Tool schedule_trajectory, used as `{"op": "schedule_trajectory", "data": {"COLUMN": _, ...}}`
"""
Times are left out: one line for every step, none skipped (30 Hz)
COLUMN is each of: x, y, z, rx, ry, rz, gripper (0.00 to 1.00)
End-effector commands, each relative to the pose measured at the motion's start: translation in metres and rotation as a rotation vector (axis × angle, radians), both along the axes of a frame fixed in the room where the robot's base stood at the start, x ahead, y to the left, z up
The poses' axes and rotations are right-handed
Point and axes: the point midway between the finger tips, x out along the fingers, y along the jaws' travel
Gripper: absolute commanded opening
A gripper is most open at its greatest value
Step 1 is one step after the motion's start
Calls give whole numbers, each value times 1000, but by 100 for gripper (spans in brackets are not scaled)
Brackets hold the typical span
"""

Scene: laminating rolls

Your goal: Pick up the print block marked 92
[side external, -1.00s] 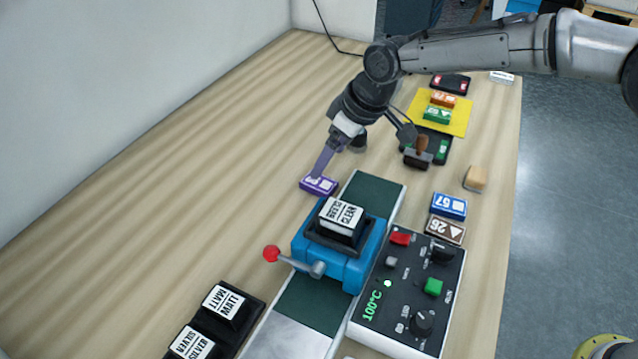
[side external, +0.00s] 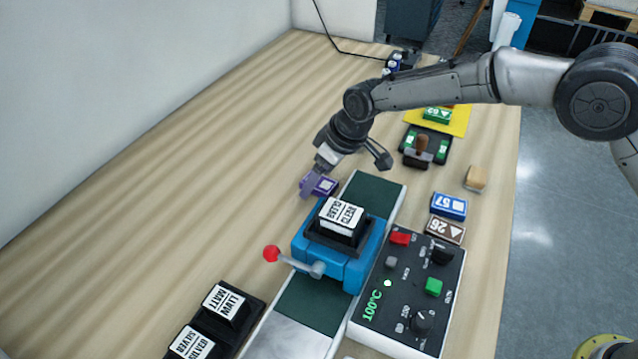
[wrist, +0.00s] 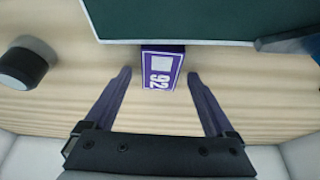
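The print block marked 92 (wrist: 162,66) is purple with a white square and lies flat on the wooden table. In the wrist view it sits between and slightly beyond my fingertips, with a gap on each side. My gripper (wrist: 159,75) is open and empty. Whether the fingers touch the table cannot be told.
The green strip (side external: 374,193) runs close beside the block, with a blue press (side external: 340,268) on it. A blue block 57 (side external: 449,206) and brown block 26 (side external: 445,230) lie to the right. A dark round object (wrist: 22,65) stands left in the wrist view.

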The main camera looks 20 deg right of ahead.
Motion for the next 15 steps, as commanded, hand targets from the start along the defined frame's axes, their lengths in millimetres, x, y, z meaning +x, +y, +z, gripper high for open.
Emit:
{"op": "schedule_trajectory", "data": {"x": 0, "y": 0, "z": 0, "rx": 0, "ry": 0, "rz": 0, "gripper": 79}}
{"op": "schedule_trajectory", "data": {"x": 0, "y": 0, "z": 0, "rx": 0, "ry": 0, "rz": 0, "gripper": 73}}
{"op": "schedule_trajectory", "data": {"x": 0, "y": 0, "z": 0, "rx": 0, "ry": 0, "rz": 0, "gripper": 66}}
{"op": "schedule_trajectory", "data": {"x": 0, "y": 0, "z": 0, "rx": 0, "ry": 0, "rz": 0, "gripper": 61}}
{"op": "schedule_trajectory", "data": {"x": 0, "y": 0, "z": 0, "rx": 0, "ry": 0, "rz": 0, "gripper": 55}}
{"op": "schedule_trajectory", "data": {"x": 0, "y": 0, "z": 0, "rx": 0, "ry": 0, "rz": 0, "gripper": 48}}
{"op": "schedule_trajectory", "data": {"x": 0, "y": 0, "z": 0, "rx": 0, "ry": 0, "rz": 0, "gripper": 43}}
{"op": "schedule_trajectory", "data": {"x": 0, "y": 0, "z": 0, "rx": 0, "ry": 0, "rz": 0, "gripper": 37}}
{"op": "schedule_trajectory", "data": {"x": 0, "y": 0, "z": 0, "rx": 0, "ry": 0, "rz": 0, "gripper": 30}}
{"op": "schedule_trajectory", "data": {"x": 0, "y": 0, "z": 0, "rx": 0, "ry": 0, "rz": 0, "gripper": 25}}
{"op": "schedule_trajectory", "data": {"x": 0, "y": 0, "z": 0, "rx": 0, "ry": 0, "rz": 0, "gripper": 19}}
{"op": "schedule_trajectory", "data": {"x": 0, "y": 0, "z": 0, "rx": 0, "ry": 0, "rz": 0, "gripper": 12}}
{"op": "schedule_trajectory", "data": {"x": 0, "y": 0, "z": 0, "rx": 0, "ry": 0, "rz": 0, "gripper": 7}}
{"op": "schedule_trajectory", "data": {"x": 0, "y": 0, "z": 0, "rx": 0, "ry": 0, "rz": 0, "gripper": 1}}
{"op": "schedule_trajectory", "data": {"x": 0, "y": 0, "z": 0, "rx": 0, "ry": 0, "rz": 0, "gripper": 1}}
